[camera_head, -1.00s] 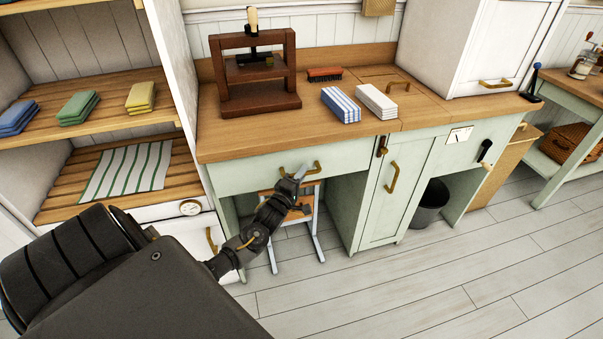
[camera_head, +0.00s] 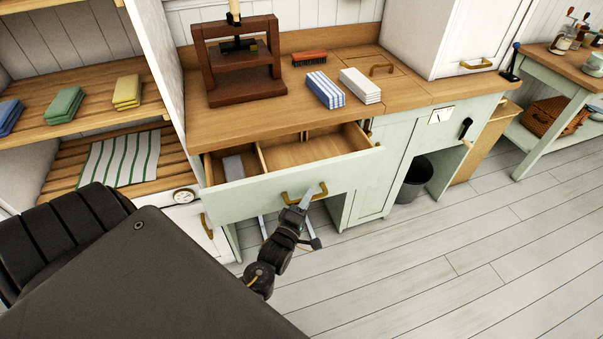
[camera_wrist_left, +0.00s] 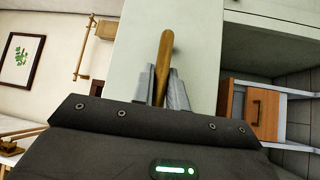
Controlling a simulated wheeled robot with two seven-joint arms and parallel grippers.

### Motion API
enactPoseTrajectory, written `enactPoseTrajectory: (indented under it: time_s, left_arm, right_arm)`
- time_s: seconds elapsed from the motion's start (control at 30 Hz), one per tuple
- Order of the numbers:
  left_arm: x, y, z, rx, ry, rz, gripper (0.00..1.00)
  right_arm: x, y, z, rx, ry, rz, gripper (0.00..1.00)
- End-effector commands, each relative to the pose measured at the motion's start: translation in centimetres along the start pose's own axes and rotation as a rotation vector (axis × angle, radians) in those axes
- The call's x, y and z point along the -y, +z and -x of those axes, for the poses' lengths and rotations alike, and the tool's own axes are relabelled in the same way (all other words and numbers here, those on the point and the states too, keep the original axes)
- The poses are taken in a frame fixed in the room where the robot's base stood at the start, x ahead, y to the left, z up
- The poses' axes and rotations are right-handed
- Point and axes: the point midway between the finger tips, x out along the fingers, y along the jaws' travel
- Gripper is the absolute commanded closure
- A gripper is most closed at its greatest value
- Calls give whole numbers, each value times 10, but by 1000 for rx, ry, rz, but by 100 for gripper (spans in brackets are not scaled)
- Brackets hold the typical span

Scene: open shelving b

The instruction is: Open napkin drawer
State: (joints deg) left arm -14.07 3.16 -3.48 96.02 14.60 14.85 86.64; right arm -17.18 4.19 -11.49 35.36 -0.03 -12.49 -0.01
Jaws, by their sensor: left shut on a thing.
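The napkin drawer (camera_head: 250,197) is a pale green drawer under the wooden counter, and it stands pulled out. Its wooden inside shows dividers and a grey-white block (camera_head: 233,167) in the left compartment. The rest of the drawer floor in view looks bare. My left gripper (camera_head: 305,200) is at the brass handle (camera_head: 290,197) on the drawer front. In the left wrist view, the fingers of my left gripper (camera_wrist_left: 163,88) are shut on the handle (camera_wrist_left: 166,55). My right gripper is not in view.
On the counter (camera_head: 220,125) stand a wooden press (camera_head: 245,85), a brush (camera_head: 309,58), a striped napkin stack (camera_head: 325,90) and a white stack (camera_head: 360,86). Shelves with folded cloths (camera_head: 64,104) stand left. A dark bin (camera_head: 414,180) is under the counter. The floor (camera_head: 450,270) at right is clear.

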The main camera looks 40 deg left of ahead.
Motion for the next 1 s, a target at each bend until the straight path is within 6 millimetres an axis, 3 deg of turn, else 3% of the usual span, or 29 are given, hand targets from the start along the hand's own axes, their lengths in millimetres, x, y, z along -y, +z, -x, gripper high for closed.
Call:
enactPoseTrajectory:
  time_s: [0.2,0.5,1.0]
  left_arm:
    - [-7,29,30,1,-5,4,100]
    - [-14,58,59,0,-4,1,100]
    - [-18,73,73,1,-2,-1,100]
  right_arm:
    - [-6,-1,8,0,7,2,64]
    - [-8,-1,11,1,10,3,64]
    - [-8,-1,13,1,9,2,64]
